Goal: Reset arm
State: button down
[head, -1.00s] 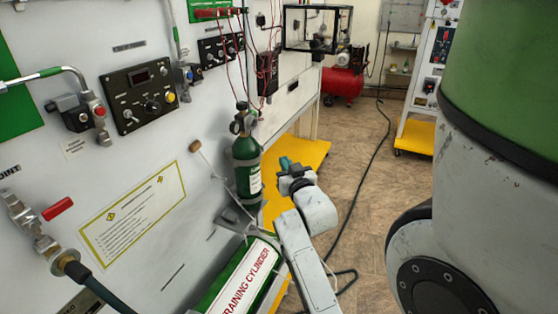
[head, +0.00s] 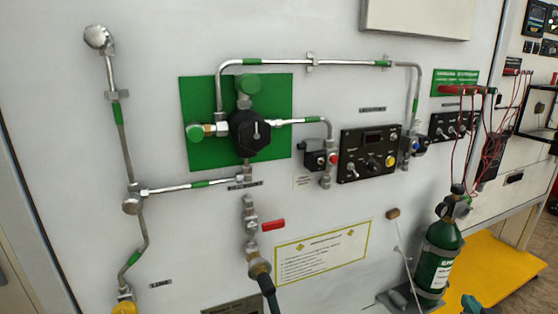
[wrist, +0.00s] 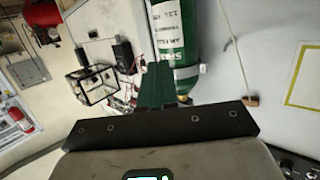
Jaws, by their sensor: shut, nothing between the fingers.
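My gripper shows in the wrist view (wrist: 155,84) as two dark green fingers, closed together and empty. A small teal tip of it (head: 470,302) shows at the bottom right edge of the head view; the rest of my arm is out of that view. In the wrist view the fingers appear just beside the green bottle (wrist: 176,42); I cannot tell whether they touch. In the head view this bottle (head: 438,258) stands upright on a small shelf against the white panel, with the fingertip to its lower right.
The white panel (head: 90,200) carries metal pipes, a green plate (head: 278,90) with a black regulator (head: 250,134), a black control box (head: 367,153) and a red-handled valve (head: 272,225). Thin red cords hang near the bottle. A yellow base (head: 508,270) juts out at lower right.

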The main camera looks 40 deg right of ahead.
jog(key=w+a+f+n+g+y, duration=0.1)
jog(key=w+a+f+n+y, duration=0.2)
jog(key=a+f+y, duration=0.5)
jog(key=w+a+f+n+g+y, duration=0.1)
jog(key=w+a+f+n, duration=0.25)
jog(key=a, duration=0.75)
jog(key=s+a+f+n+g+y, duration=0.1)
jog(key=s+a+f+n+g, duration=0.1)
jog(key=a, duration=0.4)
jog(key=s+a+f+n+g+y, duration=0.2)
jog(key=s+a+f+g, duration=0.1)
jog(key=a, duration=0.4)
jog(key=shift+s+a+g+y+p, duration=0.3)
jog(key=shift+s+g, duration=0.2)
jog(key=shift+s, duration=0.55)
jog(key=shift+d, duration=0.1)
